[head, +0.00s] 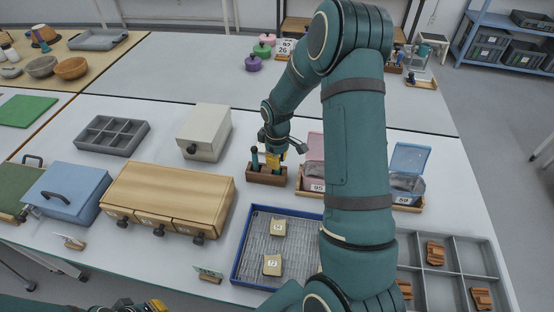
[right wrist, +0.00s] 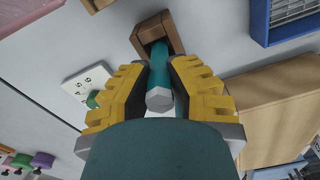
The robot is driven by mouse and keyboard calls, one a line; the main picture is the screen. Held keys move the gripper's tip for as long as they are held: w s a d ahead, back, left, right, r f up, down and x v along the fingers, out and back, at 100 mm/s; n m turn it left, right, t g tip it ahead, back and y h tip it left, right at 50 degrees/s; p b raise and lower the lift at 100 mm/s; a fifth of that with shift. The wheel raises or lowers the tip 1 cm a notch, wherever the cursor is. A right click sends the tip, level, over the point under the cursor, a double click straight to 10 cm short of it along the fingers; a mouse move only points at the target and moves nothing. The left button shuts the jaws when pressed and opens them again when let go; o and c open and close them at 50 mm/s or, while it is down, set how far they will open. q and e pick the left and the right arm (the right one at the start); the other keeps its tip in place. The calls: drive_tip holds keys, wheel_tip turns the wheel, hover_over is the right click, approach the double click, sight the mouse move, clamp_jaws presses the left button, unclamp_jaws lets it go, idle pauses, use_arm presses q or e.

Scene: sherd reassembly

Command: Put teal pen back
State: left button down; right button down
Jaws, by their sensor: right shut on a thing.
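The wooden pen holder (head: 267,177) stands on the white table, right of the wooden drawer box. My right gripper (head: 273,158) is directly over it, pointing down. In the right wrist view its yellow-padded fingers (right wrist: 158,98) are shut on the teal pen (right wrist: 158,68). The pen runs from the fingers to the opening of the holder (right wrist: 142,37); how deep it sits is hidden. Another dark teal upright item (head: 254,158) stands at the holder's left end. My left gripper (head: 152,306) shows only in part at the bottom edge, away from the holder.
The cream box (head: 205,132) and wooden drawer box (head: 168,196) stand left of the holder. A pink clear bin (head: 313,170) is close on its right. A blue-rimmed tray (head: 237,262) with numbered sherds lies in front. The table behind is largely clear.

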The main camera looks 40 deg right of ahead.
drive_tip(key=shift+f+b, duration=0.35)
drive_tip(key=shift+f, duration=0.15)
drive_tip(key=c, duration=1)
unclamp_jaws()
drive_tip(key=shift+r+p, duration=0.45)
drive_tip(key=shift+r, duration=0.1)
wheel_tip(320, 180, up, 12)
drive_tip(key=shift+p, duration=1.05)
